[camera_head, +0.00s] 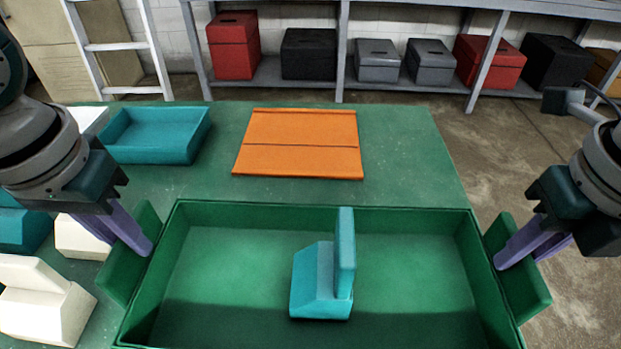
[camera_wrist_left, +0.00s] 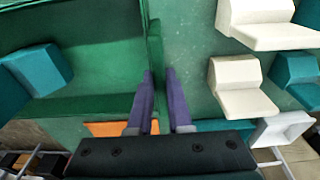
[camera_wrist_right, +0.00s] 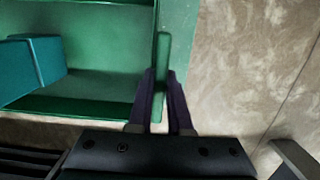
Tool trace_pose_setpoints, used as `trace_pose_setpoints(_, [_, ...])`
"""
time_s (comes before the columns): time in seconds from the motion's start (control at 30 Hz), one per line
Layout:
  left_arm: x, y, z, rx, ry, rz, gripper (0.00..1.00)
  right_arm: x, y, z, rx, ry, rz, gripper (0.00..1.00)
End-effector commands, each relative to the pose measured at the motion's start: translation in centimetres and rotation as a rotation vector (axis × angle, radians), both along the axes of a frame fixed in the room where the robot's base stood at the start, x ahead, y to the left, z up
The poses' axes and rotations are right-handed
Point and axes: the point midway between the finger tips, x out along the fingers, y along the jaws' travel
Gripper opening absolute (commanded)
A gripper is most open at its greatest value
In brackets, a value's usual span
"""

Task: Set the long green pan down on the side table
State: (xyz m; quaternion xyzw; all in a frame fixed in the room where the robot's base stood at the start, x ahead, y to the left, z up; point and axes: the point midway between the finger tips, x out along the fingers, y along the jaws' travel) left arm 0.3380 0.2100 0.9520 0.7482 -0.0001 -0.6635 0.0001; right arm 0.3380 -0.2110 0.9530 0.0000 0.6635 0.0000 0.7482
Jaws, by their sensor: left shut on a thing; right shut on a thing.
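The long green pan (camera_head: 400,222) spans the front of the head view, level, over the green table; I cannot tell whether it touches the top. A teal block with an upright plate (camera_head: 318,280) sits inside it. My left gripper (camera_head: 142,243) is shut on the pan's left end handle (camera_head: 122,270), also seen in the left wrist view (camera_wrist_left: 155,50). My right gripper (camera_head: 507,258) is shut on the right end handle (camera_head: 525,290), which shows between the fingers in the right wrist view (camera_wrist_right: 163,55). The pan's near edge is cut off.
The green table (camera_head: 410,150) carries an orange panel (camera_head: 300,145), a teal tray (camera_head: 155,135) and, at left, cream blocks (camera_head: 45,305) beside teal ones. A shelf with several boxes (camera_head: 375,62) and a ladder (camera_head: 118,45) stand behind. Bare floor (camera_head: 500,150) lies right.

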Motion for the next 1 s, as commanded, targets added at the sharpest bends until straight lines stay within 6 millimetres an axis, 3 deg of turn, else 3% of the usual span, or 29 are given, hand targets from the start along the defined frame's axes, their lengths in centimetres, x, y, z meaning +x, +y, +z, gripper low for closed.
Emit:
trace_pose_setpoints(0.47, [0.1,0.0,-0.5,0.000,-0.003,0.001,0.00,0.1,0.0,-0.5,0.000,-0.002,0.000,0.00])
trace_pose_setpoints(1.0, [0.1,0.0,-4.1,0.000,-0.003,0.001,0.00,0.1,0.0,-4.1,0.000,-0.002,0.000,0.00])
